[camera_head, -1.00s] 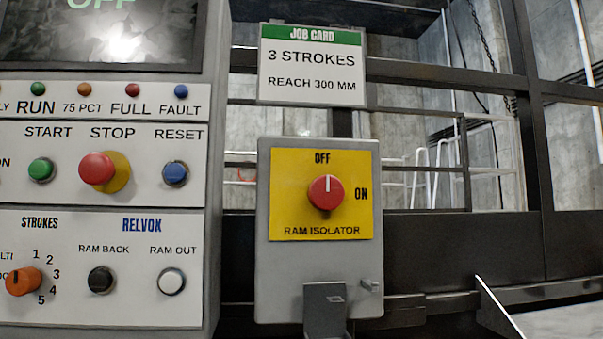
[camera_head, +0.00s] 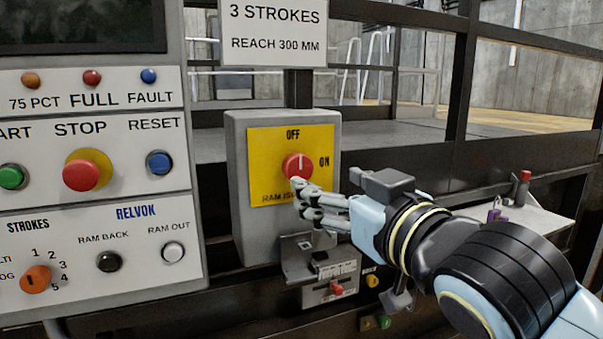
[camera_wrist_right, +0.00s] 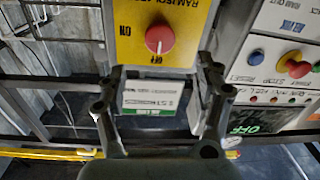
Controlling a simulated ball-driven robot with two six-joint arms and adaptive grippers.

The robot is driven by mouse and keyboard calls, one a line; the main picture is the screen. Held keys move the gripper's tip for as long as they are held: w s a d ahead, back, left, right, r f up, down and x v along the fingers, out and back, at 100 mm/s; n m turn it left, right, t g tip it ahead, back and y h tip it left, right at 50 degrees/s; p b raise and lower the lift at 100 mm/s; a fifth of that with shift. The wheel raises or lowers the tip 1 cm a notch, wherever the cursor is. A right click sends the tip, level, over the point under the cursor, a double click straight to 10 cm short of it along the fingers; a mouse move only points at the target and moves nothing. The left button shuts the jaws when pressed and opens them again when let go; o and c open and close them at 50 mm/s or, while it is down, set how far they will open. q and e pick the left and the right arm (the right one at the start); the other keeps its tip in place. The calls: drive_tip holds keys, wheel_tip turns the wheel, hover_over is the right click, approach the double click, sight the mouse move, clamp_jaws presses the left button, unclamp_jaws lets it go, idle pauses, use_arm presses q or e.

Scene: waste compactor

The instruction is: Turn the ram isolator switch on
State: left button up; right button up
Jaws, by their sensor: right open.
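The ram isolator switch is a round red knob (camera_head: 298,166) on a yellow plate (camera_head: 265,165) on a grey box (camera_head: 242,190). Its white mark points up at OFF; ON is to the right. My right gripper (camera_head: 303,197) is in front of the plate, just below the knob, and hides part of the lower label. In the right wrist view, which is upside down, the knob (camera_wrist_right: 160,38) shows beyond and between the two spread fingers (camera_wrist_right: 162,78). The gripper is open and empty; I see no contact with the knob. My left gripper is not in view.
The control panel (camera_head: 110,200) with buttons stands left of the box. The job card (camera_head: 272,30) hangs above it. A hasp-like bracket (camera_head: 297,262) sticks out below. A small shelf (camera_head: 540,222) with a few items is at the right, near dark railings.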

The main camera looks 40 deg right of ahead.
sight(301, 170)
drive_tip(key=w+b, duration=0.1)
drive_tip(key=w, duration=0.2)
drive_tip(key=w+d, duration=0.1)
drive_tip(key=w, duration=0.2)
drive_tip(key=w+b, duration=0.1)
drive_tip(key=w, duration=0.2)
drive_tip(key=shift+d+b, duration=0.35)
drive_tip(key=shift+w+d+f, duration=0.1)
drive_tip(key=shift+w, duration=0.3)
drive_tip(key=shift+c, duration=0.2)
drive_tip(key=c, duration=1.1)
